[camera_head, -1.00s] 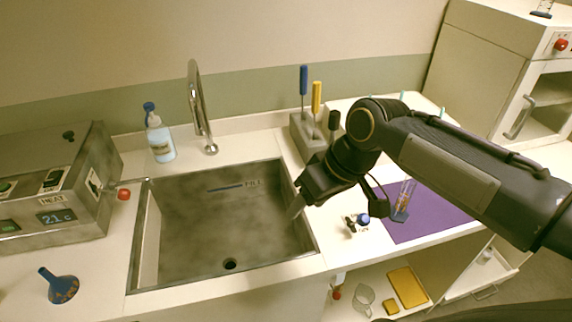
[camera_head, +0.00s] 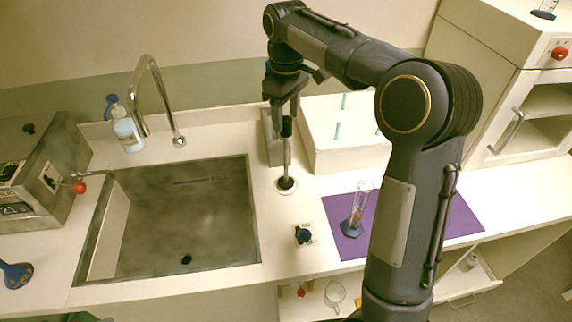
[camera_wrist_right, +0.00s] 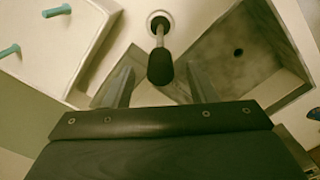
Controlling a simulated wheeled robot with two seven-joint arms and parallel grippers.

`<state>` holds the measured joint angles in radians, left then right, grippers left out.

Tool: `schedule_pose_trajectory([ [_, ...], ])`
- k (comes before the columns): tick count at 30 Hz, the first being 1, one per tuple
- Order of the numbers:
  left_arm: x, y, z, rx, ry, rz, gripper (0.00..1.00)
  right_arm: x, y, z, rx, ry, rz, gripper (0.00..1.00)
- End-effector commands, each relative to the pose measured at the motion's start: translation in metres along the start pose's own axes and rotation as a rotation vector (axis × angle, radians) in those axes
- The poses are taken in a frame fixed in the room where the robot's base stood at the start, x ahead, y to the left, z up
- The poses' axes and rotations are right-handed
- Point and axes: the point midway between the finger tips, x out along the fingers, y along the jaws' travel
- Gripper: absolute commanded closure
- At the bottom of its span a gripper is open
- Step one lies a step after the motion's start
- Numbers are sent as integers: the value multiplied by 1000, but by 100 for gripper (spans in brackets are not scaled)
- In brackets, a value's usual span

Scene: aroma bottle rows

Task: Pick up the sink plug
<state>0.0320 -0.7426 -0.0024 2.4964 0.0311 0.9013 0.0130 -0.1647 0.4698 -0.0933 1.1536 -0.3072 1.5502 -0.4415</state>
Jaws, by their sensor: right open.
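The sink plug (camera_head: 286,184) stands upright on the counter just right of the sink (camera_head: 180,215). It has a round pale base, a thin rod and a black grip on top. My right gripper (camera_head: 285,108) is above it, pointing down, with its fingers open around the top of the black grip. In the right wrist view, the plug's black grip (camera_wrist_right: 160,68) shows between the two spread fingers of my right gripper (camera_wrist_right: 161,72), with visible gaps on both sides. My left gripper is not in view.
A tool block (camera_head: 270,140) and a white box (camera_head: 345,150) with pegs stand close behind and to the right. A cylinder (camera_head: 355,212) stands on a purple mat (camera_head: 455,222). A small blue-knobbed item (camera_head: 304,236) sits in front. The faucet (camera_head: 150,90) arches left.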

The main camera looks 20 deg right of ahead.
Motion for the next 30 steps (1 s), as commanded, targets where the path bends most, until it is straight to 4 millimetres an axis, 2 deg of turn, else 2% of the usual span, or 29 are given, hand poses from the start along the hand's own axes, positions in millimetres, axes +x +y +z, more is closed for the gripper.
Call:
schedule_pose_trajectory([
  [3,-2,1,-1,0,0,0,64,18,-1,0,2,-3,-2,48],
  [6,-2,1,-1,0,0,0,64,28,-1,0,2,-1,-2,48],
  [14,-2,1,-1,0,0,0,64,32,-1,0,2,0,-1,48],
  [26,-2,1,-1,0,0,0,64,31,-1,0,2,0,-1,98],
  [30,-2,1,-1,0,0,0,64,31,-1,0,2,1,0,100],
])
